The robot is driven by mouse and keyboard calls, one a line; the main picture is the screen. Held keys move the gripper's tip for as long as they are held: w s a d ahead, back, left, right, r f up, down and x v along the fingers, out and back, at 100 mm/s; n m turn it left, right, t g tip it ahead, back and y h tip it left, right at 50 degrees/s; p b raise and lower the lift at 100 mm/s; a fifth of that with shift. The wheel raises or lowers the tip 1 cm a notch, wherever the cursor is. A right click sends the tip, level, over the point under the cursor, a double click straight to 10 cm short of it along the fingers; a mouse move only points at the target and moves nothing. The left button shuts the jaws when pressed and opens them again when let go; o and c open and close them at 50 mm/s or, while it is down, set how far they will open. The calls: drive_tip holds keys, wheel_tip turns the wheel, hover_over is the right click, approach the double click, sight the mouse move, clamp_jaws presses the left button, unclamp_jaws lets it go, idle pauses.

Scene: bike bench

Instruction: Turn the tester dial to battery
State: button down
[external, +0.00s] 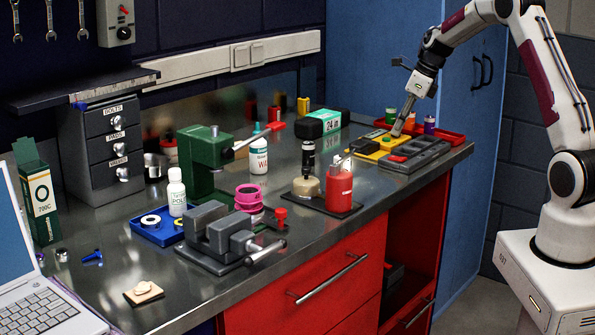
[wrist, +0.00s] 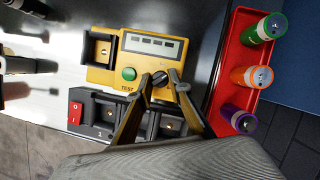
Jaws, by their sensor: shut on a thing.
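The tester (wrist: 105,64) is a yellow box on the bench, with a pale display strip, a green button (wrist: 128,74) marked TEST and a battery slot on its left in the wrist view. In the external view the tester (external: 372,146) sits at the bench's right part. My gripper (wrist: 165,80) reaches down to the tester's right part, its two fingers shut on the dark dial (wrist: 160,79). The fingers partly hide the dial and its markings, so its setting cannot be read. My gripper also shows over the tester in the external view (external: 397,132).
A dark grey unit (wrist: 90,112) with a red switch lies beside the tester, partly under my fingers. A red tray (wrist: 226,92) with green, orange and purple batteries stands close on the right.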

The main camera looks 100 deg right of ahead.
drive_tip(key=shift+w+a+m+g+h, duration=0.1)
drive_tip(key=shift+m+g+h, duration=0.15)
drive_tip(key=shift+m, duration=0.75)
drive_tip(key=shift+a+m+g+h, duration=0.15)
drive_tip(key=shift+m+h, duration=0.2)
drive_tip(key=shift+m, duration=0.65)
drive_tip(key=shift+d+m, duration=0.1)
drive_tip(key=shift+m, duration=0.2)
drive_tip(key=c, duration=1.9)
unclamp_jaws()
drive_tip(key=shift+r, duration=0.15)
drive_tip(key=shift+v, duration=0.95)
drive_tip(key=v, duration=0.3)
drive_tip(key=shift+s+a, duration=4.25)
drive_tip(key=shift+a, duration=0.1)
